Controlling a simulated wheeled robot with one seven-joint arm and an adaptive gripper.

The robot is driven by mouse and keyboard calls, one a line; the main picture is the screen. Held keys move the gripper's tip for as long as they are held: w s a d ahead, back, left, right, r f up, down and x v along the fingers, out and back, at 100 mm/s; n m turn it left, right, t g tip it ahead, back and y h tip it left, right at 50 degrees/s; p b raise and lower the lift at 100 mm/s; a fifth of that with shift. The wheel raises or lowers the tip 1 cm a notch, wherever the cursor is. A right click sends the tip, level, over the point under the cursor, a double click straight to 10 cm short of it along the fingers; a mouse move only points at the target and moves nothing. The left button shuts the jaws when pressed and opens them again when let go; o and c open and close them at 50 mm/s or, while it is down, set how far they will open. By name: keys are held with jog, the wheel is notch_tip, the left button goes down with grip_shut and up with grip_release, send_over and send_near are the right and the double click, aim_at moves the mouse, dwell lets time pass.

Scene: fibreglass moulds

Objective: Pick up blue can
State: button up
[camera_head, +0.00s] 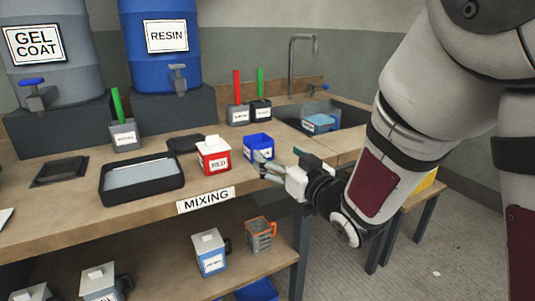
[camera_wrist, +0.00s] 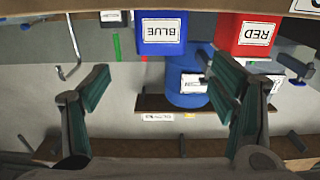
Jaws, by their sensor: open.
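The blue can (camera_head: 258,143) is a small square blue container with a white label. It stands on the wooden mixing bench near its front edge, right of the red can (camera_head: 213,157). My gripper (camera_head: 264,164) is open at the bench's front edge, close to the blue can, and partly covers its lower right in the head view. In the wrist view, which is upside down, the blue can (camera_wrist: 162,28) shows its BLUE label at the top, beyond and between my open fingers (camera_wrist: 155,70). Nothing is between the fingers; contact cannot be told.
A black tray (camera_head: 112,193) lies left of the red can. Grey cans with red and green handles (camera_head: 238,115) stand behind. A sink (camera_head: 345,112) is at the back right. A lower shelf (camera_head: 185,270) holds a blue-grey can (camera_head: 210,255) and an orange-rimmed jug (camera_head: 260,237).

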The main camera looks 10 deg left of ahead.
aim_at(254, 137)
jog(key=b+x, duration=0.1)
jog(key=x, duration=1)
jog(key=shift+f, duration=0.1)
jog(key=shift+s, duration=0.1)
jog(key=c, duration=1.4)
